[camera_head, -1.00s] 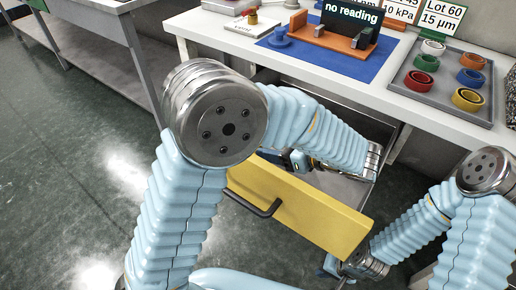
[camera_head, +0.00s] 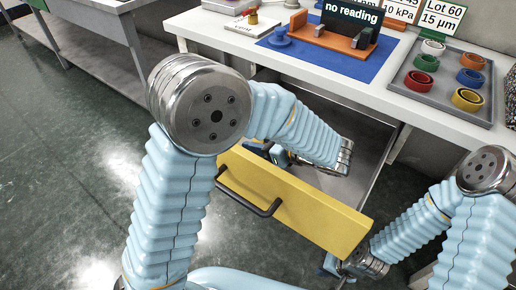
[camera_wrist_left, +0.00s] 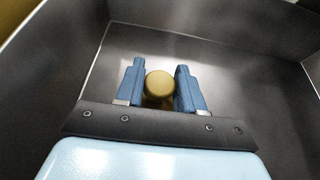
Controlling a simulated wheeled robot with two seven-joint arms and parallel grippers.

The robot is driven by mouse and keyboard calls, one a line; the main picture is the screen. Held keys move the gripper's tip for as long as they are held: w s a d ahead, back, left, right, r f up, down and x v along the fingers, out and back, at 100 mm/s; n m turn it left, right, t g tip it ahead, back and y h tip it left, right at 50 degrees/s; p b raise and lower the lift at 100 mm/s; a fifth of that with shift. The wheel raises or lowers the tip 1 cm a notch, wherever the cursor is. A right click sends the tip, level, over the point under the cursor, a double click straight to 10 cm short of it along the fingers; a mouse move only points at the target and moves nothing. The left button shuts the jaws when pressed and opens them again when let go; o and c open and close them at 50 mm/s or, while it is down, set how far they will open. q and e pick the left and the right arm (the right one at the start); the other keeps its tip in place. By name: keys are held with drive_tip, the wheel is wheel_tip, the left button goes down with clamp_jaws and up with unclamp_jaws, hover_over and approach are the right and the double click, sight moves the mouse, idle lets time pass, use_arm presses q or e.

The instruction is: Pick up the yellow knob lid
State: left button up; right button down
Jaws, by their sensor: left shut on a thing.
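The yellow knob lid shows in the left wrist view as a round, dull-yellow knob (camera_wrist_left: 159,84) between the blue fingers. My left gripper (camera_wrist_left: 160,67) is shut on it, inside a grey metal drawer; the lower part of the lid is dark and hard to make out. In the head view my left arm reaches over the open drawer with the yellow front (camera_head: 290,203), and its gripper is mostly hidden behind the arm and drawer front. My right gripper (camera_head: 331,268) is low, in front of the drawer, only partly visible behind its wrist.
The white bench (camera_head: 385,97) stands above the drawer. On it are a blue mat (camera_head: 345,62), an orange fixture (camera_head: 330,40) with a display, and a grey tray (camera_head: 447,101) with several coloured rings. The drawer walls surround my left gripper. Open floor lies at the left.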

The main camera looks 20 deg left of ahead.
use_arm(q)
clamp_jaws()
wheel_tip(320, 180, up, 10)
drive_tip(key=shift+f+p, duration=0.1)
drive_tip(key=shift+p, duration=0.35)
